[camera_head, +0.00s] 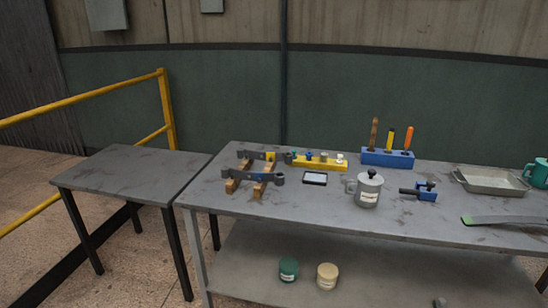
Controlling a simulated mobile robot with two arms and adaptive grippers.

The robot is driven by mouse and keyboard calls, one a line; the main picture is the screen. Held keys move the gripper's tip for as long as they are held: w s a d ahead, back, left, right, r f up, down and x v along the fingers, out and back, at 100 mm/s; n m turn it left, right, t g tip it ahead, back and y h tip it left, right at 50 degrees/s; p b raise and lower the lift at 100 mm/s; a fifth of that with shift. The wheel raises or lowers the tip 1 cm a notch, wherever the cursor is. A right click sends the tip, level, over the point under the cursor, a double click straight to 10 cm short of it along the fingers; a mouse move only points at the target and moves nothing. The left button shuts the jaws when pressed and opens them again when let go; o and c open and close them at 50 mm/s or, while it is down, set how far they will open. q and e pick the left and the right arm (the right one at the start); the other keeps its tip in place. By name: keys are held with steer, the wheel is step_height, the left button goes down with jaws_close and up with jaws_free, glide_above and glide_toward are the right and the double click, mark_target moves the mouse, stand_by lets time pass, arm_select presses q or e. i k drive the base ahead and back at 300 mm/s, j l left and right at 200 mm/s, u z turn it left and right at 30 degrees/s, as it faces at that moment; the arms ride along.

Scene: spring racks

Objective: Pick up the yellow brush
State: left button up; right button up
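A blue holder block (387,157) stands at the back of the long grey table. Three upright handles stick out of its top. The middle one is a yellow tool with black parts (390,138), which looks like the yellow brush. Its lower end is hidden in the block, so I cannot see bristles. A brown handle (374,133) stands to its left and an orange one (408,138) to its right. Neither of my grippers is in view.
In front are a grey lidded can (368,190) and a blue clamp-like tool (425,191). A yellow rack (319,163) stands left of the holder, a metal tray (490,181) right. A bare side table (130,171) stands left, by a yellow railing (165,110).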

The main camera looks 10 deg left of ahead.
mark_target(388, 151)
steer(key=i+l+u, duration=0.15)
steer(key=i, duration=0.3)
steer(key=i+l+u, duration=0.1)
steer(key=i+l, duration=0.2)
steer(key=i, duration=0.1)
